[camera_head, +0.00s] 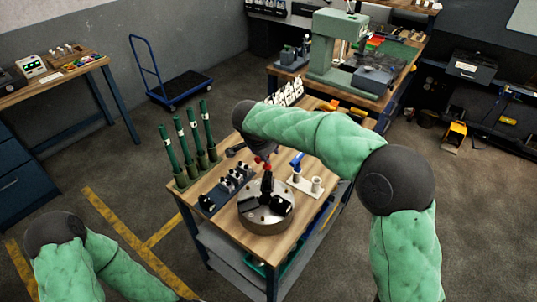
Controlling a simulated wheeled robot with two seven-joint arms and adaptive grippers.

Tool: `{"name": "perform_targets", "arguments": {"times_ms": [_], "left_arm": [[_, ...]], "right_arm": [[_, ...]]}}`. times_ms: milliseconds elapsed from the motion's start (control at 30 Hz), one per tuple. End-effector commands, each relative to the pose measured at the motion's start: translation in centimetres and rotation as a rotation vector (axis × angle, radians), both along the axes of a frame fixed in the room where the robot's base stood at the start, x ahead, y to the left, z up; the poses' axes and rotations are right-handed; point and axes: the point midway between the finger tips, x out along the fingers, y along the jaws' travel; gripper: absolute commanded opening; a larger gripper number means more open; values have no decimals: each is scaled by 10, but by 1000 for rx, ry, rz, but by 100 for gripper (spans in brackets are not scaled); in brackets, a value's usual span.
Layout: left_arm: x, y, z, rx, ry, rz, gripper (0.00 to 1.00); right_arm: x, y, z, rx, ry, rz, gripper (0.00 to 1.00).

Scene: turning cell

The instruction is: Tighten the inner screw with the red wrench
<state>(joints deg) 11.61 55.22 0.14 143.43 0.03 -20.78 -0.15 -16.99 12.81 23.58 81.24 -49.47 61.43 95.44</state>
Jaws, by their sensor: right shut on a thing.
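A round metal chuck (265,220) with black jaws lies on the wooden top of the cart. My right gripper (263,158) hangs down over the far side of the chuck, mostly hidden below my right forearm. It is shut on the red wrench (261,160), of which only small red parts show. A dark upright part stands directly below the red; whether the wrench touches a screw cannot be told. The inner screw cannot be made out at this size. My left arm is at the bottom left, and its gripper is out of view.
A blue-handled tool (297,160) stands in a white holder (306,184) right of the chuck. A dark rack (209,204) with several small parts is on its left. Several tall green holders (187,147) stand at the cart's left edge. A green press (330,50) is behind.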

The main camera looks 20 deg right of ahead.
Motion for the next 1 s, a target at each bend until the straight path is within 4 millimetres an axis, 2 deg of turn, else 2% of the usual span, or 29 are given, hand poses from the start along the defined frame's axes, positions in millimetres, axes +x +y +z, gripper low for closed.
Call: {"name": "perform_targets", "arguments": {"times_ms": [433,800,1000], "left_arm": [[0,0,-3,0,0,0,40],[0,0,-13,0,0,0,40],[0,0,-13,0,0,0,40]], "right_arm": [[-1,1,-2,0,3,-27,0],[0,3,-3,-1,3,-232,0],[-1,2,-1,-1,3,-261,0]]}}
